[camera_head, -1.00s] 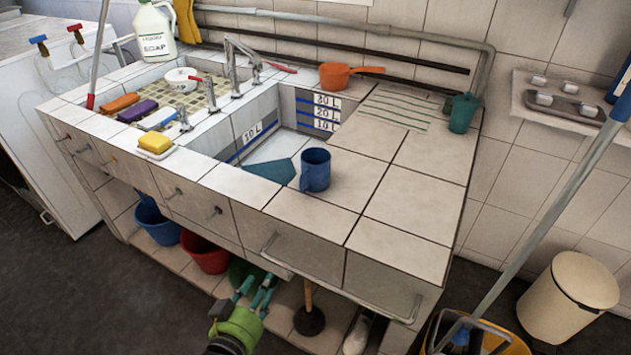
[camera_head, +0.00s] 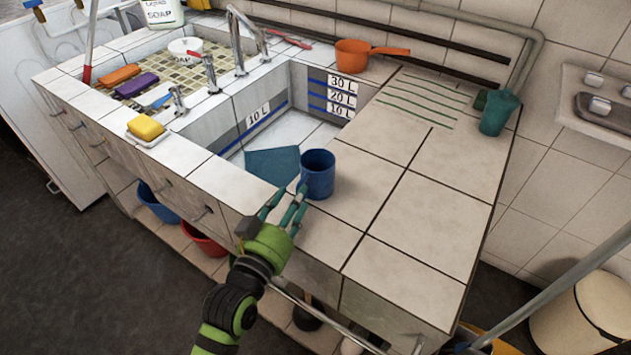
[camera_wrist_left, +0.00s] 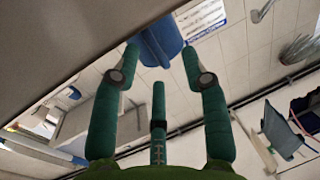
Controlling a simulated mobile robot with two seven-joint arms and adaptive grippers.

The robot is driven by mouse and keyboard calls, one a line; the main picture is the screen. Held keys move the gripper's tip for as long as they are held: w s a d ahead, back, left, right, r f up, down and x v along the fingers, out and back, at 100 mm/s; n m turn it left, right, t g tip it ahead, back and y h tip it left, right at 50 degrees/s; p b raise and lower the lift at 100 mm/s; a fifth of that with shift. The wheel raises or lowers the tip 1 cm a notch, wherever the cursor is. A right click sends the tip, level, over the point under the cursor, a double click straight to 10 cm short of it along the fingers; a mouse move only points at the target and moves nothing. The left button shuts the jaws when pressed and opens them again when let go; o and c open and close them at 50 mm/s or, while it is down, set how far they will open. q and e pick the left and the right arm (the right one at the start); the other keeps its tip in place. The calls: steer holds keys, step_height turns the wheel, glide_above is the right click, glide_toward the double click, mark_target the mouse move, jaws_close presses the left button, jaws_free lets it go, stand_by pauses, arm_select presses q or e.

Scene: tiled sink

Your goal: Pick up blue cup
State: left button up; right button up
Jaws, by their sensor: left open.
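The blue cup (camera_head: 318,176) stands upright on the tiled counter (camera_head: 400,220), beside the sink basin's near right corner. My left gripper (camera_head: 286,203) is open and empty. Its teal fingers are at the counter's front edge, just in front of the cup and a little left of it, pointing toward it. In the left wrist view the cup (camera_wrist_left: 160,42) shows beyond the fingertips, between the outer two fingers of the gripper (camera_wrist_left: 160,66). I cannot tell whether any finger touches it. My right gripper is not in view.
A teal flat object (camera_head: 270,167) lies in the sink behind the gripper. An orange pan (camera_head: 353,54) and a teal jug (camera_head: 496,112) stand farther back. A yellow sponge (camera_head: 145,127) lies at the left. The counter right of the cup is clear.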

mark_target(313, 180)
arm_select(q)
steer(key=x, duration=0.2)
steer(key=shift+w+d, duration=0.3)
steer(key=shift+w+f, duration=0.1)
steer(key=shift+w, duration=0.1)
jaws_close()
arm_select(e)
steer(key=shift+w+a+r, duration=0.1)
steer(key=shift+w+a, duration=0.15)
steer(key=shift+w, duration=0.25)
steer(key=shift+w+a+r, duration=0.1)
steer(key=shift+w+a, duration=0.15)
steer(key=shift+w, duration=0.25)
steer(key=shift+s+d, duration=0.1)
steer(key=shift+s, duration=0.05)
